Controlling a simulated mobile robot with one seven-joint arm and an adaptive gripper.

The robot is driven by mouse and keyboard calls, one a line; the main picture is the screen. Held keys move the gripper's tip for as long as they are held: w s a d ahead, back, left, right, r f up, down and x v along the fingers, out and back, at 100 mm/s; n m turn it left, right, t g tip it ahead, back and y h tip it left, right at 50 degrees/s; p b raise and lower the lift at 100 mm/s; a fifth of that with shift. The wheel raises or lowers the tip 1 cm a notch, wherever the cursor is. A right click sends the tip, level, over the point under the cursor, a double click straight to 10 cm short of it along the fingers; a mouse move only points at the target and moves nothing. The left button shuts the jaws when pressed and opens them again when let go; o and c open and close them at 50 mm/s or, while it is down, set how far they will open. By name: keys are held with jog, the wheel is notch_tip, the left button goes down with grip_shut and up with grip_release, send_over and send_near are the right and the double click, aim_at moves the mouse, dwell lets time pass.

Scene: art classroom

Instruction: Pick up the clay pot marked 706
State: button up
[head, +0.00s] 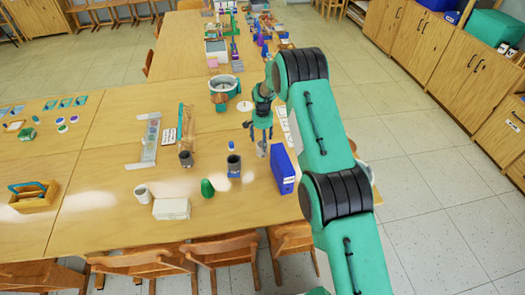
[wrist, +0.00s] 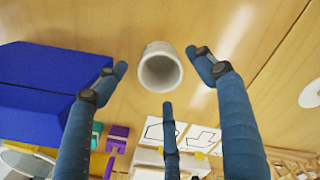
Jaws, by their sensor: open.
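In the wrist view a pale grey-white round pot (wrist: 158,68) stands on the wooden table, its open mouth toward the camera. I see no number on it, so I cannot tell if it is marked 706. My gripper (wrist: 166,84) is open, its three blue fingers spread around the pot's near side without visible contact. In the head view my gripper (head: 262,138) hangs over the table, with a small grey pot (head: 262,149) below it, partly hidden by the fingers. Other pots there are a dark grey one (head: 186,158), a dark and blue one (head: 234,166) and a white one (head: 142,193).
A blue box (head: 283,170) stands close to the gripper; it also fills the left of the wrist view (wrist: 50,75). White cards (wrist: 160,133) lie nearby. A white box (head: 172,208) and a green object (head: 207,188) stand nearer the table's front edge, by wooden chairs (head: 222,248).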

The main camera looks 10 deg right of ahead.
jog(key=shift+f, duration=2)
jog(key=c, duration=1.3)
jog(key=shift+c, duration=0.2)
notch_tip(320, 180, up, 10)
